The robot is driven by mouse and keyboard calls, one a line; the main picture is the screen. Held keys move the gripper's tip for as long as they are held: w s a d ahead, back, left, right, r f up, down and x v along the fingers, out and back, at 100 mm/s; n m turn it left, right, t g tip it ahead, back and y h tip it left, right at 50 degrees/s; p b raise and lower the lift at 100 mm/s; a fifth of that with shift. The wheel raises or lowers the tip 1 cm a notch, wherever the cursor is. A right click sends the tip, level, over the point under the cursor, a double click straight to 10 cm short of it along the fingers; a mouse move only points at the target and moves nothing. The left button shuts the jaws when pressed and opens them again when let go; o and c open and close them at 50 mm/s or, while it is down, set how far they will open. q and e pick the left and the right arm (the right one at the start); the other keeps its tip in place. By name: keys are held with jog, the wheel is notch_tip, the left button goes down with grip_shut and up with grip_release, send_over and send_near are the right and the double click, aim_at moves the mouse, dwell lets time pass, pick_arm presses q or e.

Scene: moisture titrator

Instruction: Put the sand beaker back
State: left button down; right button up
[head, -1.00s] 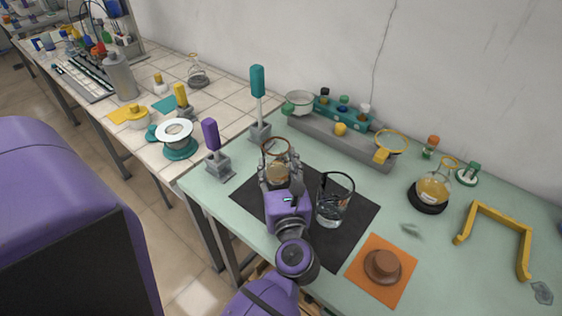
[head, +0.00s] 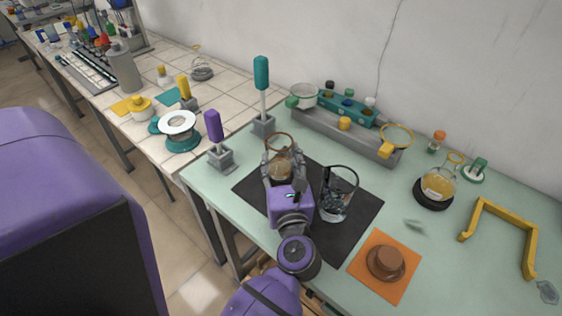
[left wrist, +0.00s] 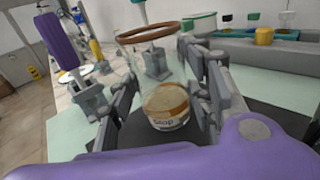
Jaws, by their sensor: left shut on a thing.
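The sand beaker is a clear glass with a brown rim (head: 279,134) and tan sand in its bottom. It stands about upright between the fingers of my left gripper (head: 284,172), which is shut on it over the black mat (head: 325,247). In the left wrist view the beaker (left wrist: 167,104) shows sand and a label ending in "top" between the fingers of my left gripper (left wrist: 165,100). I cannot tell whether its base touches the mat. My right gripper is not in view.
A glass beaker with clear liquid (head: 337,196) stands close to the right of my left gripper. Purple-handled (head: 214,128) and teal-handled (head: 261,75) tools stand in grey holders to the left and behind. An orange mat with a brown piece (head: 386,262) lies front right.

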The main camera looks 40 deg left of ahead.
pick_arm(q)
jog(key=shift+f+b, duration=0.55)
jog(key=shift+f, duration=0.1)
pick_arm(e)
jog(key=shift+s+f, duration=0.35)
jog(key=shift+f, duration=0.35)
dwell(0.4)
pick_arm(q)
jog(key=c, duration=0.8)
grip_release()
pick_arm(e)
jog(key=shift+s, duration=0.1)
pick_arm(q)
jog(key=shift+f, duration=0.1)
jog(key=c, duration=0.4)
jog(key=shift+s+d, duration=0.1)
jog(key=shift+s, duration=0.05)
